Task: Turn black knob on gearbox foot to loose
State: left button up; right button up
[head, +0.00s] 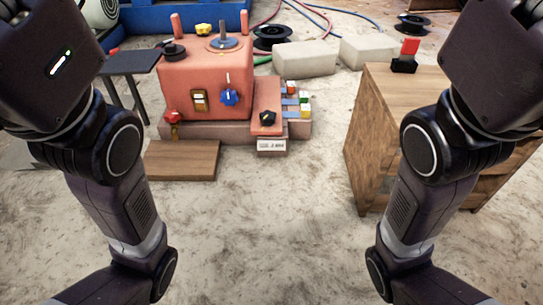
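The red gearbox (190,85) stands on a reddish base on the floor, left of the middle. A small black knob (267,118) sits on the low red foot (265,98) at the gearbox's right side, above a white label plate (271,146). The knob's setting is too small to read. Another black knob (174,48) is on top of the gearbox at the left. My two arms come in from the left and right, and neither touches the gearbox. Both grippers are outside the picture.
A wooden cabinet (400,95) with a red-and-black block on it stands at the right. A wooden board (183,160) lies in front of the gearbox. Concrete blocks (305,58), hoses and cable reels lie behind. The sandy floor in the middle is clear.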

aim_at(267, 117)
jog(key=i+j+z, duration=0.25)
jog(key=i, duration=0.15)
jog(key=i+j+z, duration=0.25)
jog(key=i+j, duration=0.1)
